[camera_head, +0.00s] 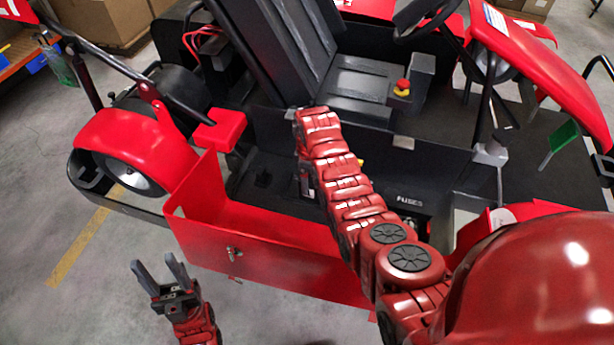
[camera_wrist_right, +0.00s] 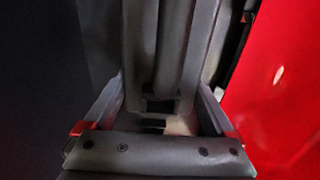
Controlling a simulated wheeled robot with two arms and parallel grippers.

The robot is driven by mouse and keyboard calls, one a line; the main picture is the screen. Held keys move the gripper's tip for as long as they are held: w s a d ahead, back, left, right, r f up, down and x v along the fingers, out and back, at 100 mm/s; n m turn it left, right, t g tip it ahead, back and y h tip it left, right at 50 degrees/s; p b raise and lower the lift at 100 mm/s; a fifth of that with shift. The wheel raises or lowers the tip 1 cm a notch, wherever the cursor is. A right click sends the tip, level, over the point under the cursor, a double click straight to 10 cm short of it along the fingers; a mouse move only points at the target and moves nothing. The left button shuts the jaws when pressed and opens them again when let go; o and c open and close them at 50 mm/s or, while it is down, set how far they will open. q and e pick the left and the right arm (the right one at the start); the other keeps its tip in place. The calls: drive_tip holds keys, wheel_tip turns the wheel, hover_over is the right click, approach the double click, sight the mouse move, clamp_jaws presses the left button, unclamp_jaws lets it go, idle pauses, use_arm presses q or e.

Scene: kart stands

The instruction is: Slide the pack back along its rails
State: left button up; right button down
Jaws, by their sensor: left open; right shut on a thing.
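The black pack (camera_head: 262,178) appears to sit inside the open side bay of the red kart, behind the lowered red side panel (camera_head: 270,262). My right arm reaches over that panel into the bay. My right gripper (camera_head: 306,187) is mostly hidden behind its own wrist there. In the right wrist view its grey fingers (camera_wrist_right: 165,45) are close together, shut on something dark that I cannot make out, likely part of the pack. The rails are not clearly visible. My left gripper (camera_head: 156,263) is open and empty, above the floor in front of the panel.
The kart seat (camera_head: 285,45) and a red stop button (camera_head: 402,86) are behind the bay. A FUSES label (camera_head: 410,199) is right of my right forearm. The rear wheel (camera_head: 135,172) is at left. The floor at lower left is clear.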

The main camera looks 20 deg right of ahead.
unclamp_jaws()
drive_tip(key=shift+r, duration=0.1)
drive_tip(key=shift+w+r+b, duration=0.1)
drive_tip(key=shift+r+b, duration=0.35)
drive_tip(key=shift+r, duration=0.1)
wheel_tip(320, 180, up, 4)
drive_tip(key=shift+f+b, duration=0.1)
drive_tip(key=shift+b, duration=0.9)
wheel_tip(320, 180, up, 12)
drive_tip(key=p, duration=0.8)
